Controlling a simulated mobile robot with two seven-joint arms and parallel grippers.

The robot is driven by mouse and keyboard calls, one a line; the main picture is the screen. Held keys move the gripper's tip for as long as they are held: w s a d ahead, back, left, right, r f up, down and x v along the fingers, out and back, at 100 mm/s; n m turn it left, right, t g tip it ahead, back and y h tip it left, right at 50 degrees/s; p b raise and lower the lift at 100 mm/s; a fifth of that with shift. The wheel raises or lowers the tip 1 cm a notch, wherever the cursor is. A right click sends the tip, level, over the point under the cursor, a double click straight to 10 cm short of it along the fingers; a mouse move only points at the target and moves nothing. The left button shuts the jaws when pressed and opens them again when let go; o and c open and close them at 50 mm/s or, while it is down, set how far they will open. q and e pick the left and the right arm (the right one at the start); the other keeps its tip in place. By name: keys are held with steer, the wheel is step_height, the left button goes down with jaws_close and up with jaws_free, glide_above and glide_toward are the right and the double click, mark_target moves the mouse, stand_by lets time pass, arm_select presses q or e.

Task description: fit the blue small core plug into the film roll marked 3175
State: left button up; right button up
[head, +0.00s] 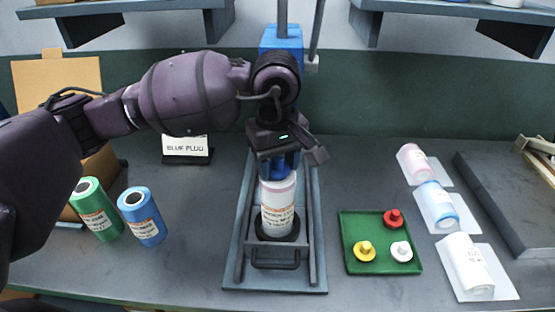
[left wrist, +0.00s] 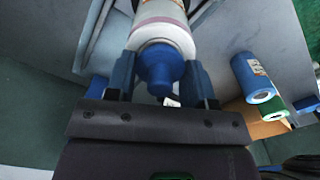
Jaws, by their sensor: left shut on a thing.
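A white film roll (head: 278,212) with an orange-marked label stands upright on a dark round base in a grey-blue frame (head: 236,265); its number is too small to read. My left gripper (head: 279,165) is directly above the roll, shut on the blue plug (head: 283,166). In the left wrist view the blue plug (left wrist: 160,68) sits between the two blue fingers (left wrist: 160,80), against the middle of the roll's pale end face (left wrist: 163,33). How deep the plug sits in the core is hidden. My right gripper is not in view.
A green tray (head: 350,220) holds red, yellow and white plugs. Three rolls lie on white sheets (head: 505,280) at the right. Green (head: 97,210) and blue (head: 142,215) rolls stand at the left. A "BLUE PLUG" sign (head: 186,148) stands behind. Shelves (head: 460,12) overhang the back.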

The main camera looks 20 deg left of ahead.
arm_select(q)
steer(key=shift+f, duration=0.1)
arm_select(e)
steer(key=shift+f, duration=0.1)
arm_select(q)
steer(key=o, duration=1)
steer(key=shift+c, duration=0.2)
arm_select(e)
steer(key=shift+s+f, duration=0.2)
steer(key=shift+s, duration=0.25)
arm_select(q)
step_height(320, 180, up, 10)
steer(key=shift+r, duration=0.4)
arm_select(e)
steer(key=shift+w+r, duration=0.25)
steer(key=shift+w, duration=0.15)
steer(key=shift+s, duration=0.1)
